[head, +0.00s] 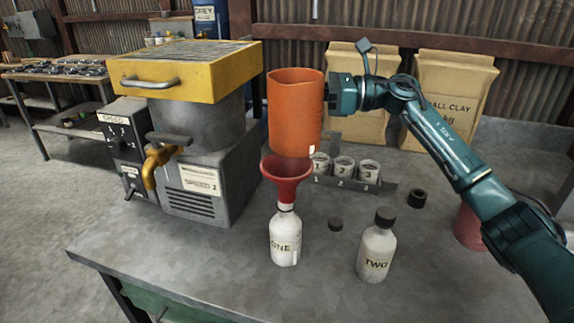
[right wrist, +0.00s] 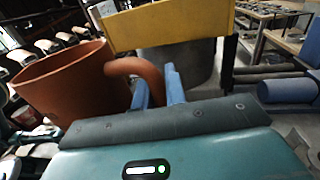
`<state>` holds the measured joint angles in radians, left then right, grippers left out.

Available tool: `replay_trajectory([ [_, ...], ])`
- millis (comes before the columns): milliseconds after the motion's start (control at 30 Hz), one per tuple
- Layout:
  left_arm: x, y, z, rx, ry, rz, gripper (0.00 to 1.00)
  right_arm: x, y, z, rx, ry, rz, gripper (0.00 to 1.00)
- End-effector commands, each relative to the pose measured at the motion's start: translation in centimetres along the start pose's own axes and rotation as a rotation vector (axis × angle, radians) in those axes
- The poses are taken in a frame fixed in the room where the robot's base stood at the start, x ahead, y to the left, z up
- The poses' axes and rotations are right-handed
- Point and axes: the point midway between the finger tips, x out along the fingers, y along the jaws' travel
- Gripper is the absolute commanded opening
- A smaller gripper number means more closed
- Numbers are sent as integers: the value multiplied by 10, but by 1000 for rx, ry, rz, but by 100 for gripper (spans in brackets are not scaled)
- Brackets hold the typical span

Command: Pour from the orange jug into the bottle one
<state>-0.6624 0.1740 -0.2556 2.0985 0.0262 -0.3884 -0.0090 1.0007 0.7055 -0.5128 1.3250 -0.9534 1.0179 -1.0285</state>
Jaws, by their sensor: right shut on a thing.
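The orange jug (head: 295,108) is upright in the air above the red funnel (head: 287,180). The funnel sits in the neck of the white bottle marked ONE (head: 285,243), which stands on the bench. My right gripper (head: 338,94) reaches in from the right and is shut on the jug. In the right wrist view the fingers (right wrist: 158,88) are at the handle of the jug (right wrist: 62,85). The jug's contents are hidden in both views. My left gripper is not in view.
A capped white bottle marked TWO (head: 376,250) stands to the right of bottle ONE. A black cap (head: 335,224) and a dark ring (head: 416,198) lie on the bench. Several numbered cups (head: 344,167) stand behind. A grey and yellow machine (head: 205,130) stands at left. The front of the bench is clear.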

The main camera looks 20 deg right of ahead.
Motion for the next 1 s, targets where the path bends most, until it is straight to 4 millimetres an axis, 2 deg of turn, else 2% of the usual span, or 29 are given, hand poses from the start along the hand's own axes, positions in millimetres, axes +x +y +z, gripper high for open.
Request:
replay_trajectory([
  [33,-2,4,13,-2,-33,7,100,0,0,2,-2,-3,-1,0],
  [167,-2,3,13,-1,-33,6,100,0,0,2,-3,-3,-1,0],
  [633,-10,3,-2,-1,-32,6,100,0,0,32,-4,-2,-1,0],
  [1000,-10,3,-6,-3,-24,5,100,0,0,35,-4,-2,-1,0],
])
